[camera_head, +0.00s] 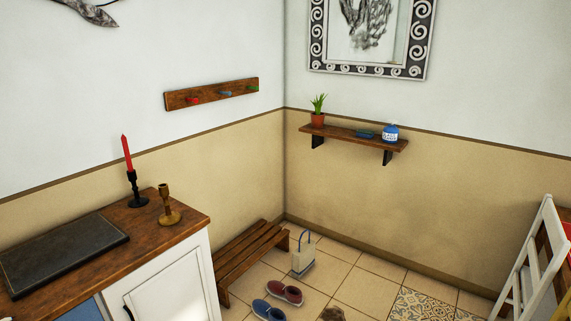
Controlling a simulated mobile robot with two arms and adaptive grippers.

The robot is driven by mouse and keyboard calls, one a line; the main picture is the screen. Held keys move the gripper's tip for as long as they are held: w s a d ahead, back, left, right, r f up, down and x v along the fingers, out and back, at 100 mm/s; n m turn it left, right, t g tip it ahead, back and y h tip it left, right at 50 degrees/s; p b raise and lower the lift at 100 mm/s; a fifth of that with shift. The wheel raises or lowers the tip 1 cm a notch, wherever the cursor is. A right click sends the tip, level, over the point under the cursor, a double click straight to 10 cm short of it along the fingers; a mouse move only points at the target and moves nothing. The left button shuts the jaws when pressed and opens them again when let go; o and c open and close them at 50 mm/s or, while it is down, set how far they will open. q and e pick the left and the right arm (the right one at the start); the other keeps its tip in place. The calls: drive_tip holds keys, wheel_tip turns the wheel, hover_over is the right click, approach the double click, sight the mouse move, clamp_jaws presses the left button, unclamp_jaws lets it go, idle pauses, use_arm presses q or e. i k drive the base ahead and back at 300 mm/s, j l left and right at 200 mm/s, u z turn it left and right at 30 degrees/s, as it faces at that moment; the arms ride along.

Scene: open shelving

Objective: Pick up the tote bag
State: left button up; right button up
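A small pale tote bag (303,262) with grey-blue upright handles stands on the tiled floor, near the corner of the room. It is just right of the low wooden bench. Neither of my grippers is in view, and nothing is seen touching the bag.
A wooden-topped cabinet (185,232) stands left, a white folding chair (530,262) right. A wall shelf (345,137) hangs above. Floor right of the bag is clear.

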sight(302, 258)
drive_tip(key=i+z, duration=0.3)
drive_tip(key=i, duration=0.9)
drive_tip(key=l, duration=0.1)
